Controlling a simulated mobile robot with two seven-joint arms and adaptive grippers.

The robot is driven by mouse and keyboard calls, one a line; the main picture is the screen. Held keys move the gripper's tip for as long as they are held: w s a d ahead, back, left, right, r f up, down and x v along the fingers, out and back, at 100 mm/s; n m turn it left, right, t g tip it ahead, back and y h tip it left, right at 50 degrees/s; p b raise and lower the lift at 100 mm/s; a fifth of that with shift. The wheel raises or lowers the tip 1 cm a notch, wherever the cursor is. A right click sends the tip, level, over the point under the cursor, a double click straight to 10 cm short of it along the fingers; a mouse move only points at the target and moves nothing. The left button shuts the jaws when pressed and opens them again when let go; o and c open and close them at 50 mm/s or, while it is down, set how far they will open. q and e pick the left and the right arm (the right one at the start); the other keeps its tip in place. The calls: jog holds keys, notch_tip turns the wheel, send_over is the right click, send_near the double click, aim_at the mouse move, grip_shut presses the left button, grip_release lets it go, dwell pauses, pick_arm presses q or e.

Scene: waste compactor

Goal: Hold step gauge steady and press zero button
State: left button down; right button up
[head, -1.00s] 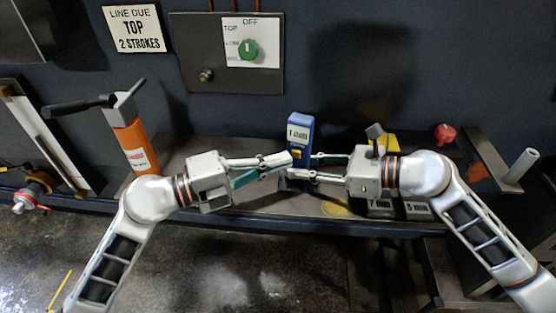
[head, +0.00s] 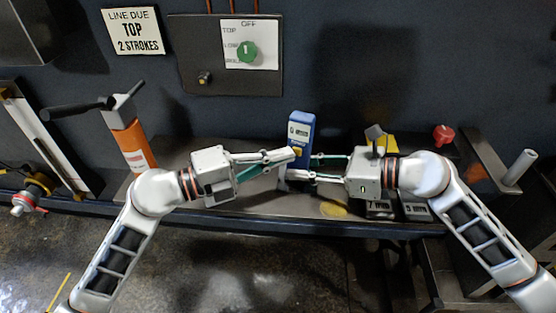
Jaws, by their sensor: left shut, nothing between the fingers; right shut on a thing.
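The step gauge (head: 301,127) is a blue upright block with a small light display on its upper front. It stands on the shelf near the middle of the head view. My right gripper (head: 300,168) comes from the right and is shut on the gauge's body. My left gripper (head: 292,156) is shut and empty, its fingertips at the front left of the gauge. They cover the gauge's middle, so the zero button is hidden and I cannot tell whether the tips touch it.
An orange cylinder (head: 131,140) with a black handle stands at the left of the shelf (head: 255,207). Small numbered blocks (head: 416,208) sit below my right gripper. A red knob (head: 444,134) is at the right. A panel with a green dial (head: 248,52) hangs on the wall behind.

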pick_arm(q)
jog(key=shift+w+f, duration=0.1)
jog(key=shift+w, duration=0.15)
pick_arm(e)
jog(key=shift+s+a, duration=0.3)
jog(key=shift+s, duration=0.1)
pick_arm(q)
jog(key=shift+s+a+f, duration=0.1)
jog(key=shift+s, duration=0.4)
pick_arm(e)
jog(key=shift+f, duration=0.1)
pick_arm(q)
jog(key=s, duration=0.1)
jog(key=s+a, duration=0.1)
jog(key=s, duration=0.1)
pick_arm(e)
jog(key=shift+w, duration=0.1)
jog(key=shift+c, duration=0.2)
jog(key=shift+w+d, duration=0.2)
pick_arm(q)
jog(key=v, duration=1)
jog(key=shift+r, duration=0.35)
pick_arm(e)
jog(key=o, duration=0.9)
